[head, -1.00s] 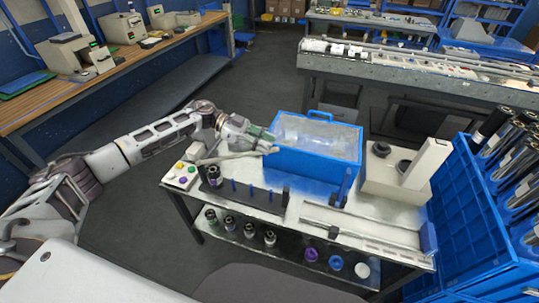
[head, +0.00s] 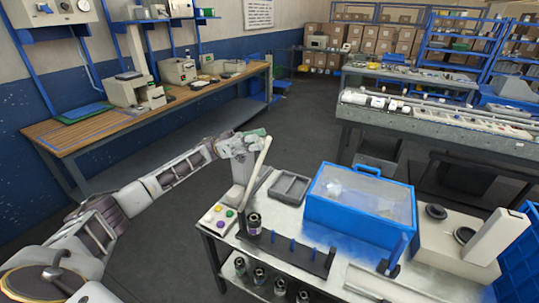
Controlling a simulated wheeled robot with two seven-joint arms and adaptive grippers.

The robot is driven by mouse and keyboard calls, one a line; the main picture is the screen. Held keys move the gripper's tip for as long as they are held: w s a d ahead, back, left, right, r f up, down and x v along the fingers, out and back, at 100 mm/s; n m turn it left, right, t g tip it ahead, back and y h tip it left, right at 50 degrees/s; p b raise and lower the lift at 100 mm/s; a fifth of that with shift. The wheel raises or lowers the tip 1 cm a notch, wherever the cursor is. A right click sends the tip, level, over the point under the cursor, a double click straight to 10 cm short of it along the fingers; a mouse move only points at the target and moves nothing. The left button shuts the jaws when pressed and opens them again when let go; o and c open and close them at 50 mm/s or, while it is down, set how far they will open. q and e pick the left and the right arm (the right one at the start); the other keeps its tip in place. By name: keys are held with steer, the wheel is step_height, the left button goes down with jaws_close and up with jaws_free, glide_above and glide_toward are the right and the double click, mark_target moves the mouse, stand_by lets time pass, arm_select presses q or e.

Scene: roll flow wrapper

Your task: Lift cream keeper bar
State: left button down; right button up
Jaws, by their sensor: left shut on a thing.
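The cream keeper bar (head: 257,172) is a long, thin, pale bar. It stands steeply tilted above the left end of the metal cart top (head: 289,213), its upper end leaning right. My left gripper (head: 250,148) is shut on its upper part. The bar's lower end is near a black rack (head: 287,252) with blue pegs; I cannot tell whether it touches anything. My right gripper is not in view.
A blue bin with a clear lid (head: 335,214) stands on the cart, with a grey tray (head: 290,187) left of it. A button box (head: 218,218) sits at the cart's left corner. A cream machine (head: 447,243) is at right. Floor left of the cart is clear.

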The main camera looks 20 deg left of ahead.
arm_select(q)
steer(key=shift+h, duration=0.9)
steer(key=a, duration=0.1)
steer(key=a+b, duration=0.1)
steer(key=a, duration=0.3)
steer(key=shift+w+a+r, duration=0.1)
steer(key=shift+a+r, duration=0.1)
steer(key=shift+r, duration=0.15)
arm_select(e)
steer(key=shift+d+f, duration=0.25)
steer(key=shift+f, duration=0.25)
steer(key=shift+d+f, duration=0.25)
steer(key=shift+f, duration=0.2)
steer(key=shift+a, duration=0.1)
arm_select(q)
steer(key=c, duration=1.6)
jaws_free()
steer(key=o, duration=0.4)
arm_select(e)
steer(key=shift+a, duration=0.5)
arm_select(q)
steer(key=v, duration=1.2)
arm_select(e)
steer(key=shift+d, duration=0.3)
arm_select(q)
steer(key=shift+r, duration=0.1)
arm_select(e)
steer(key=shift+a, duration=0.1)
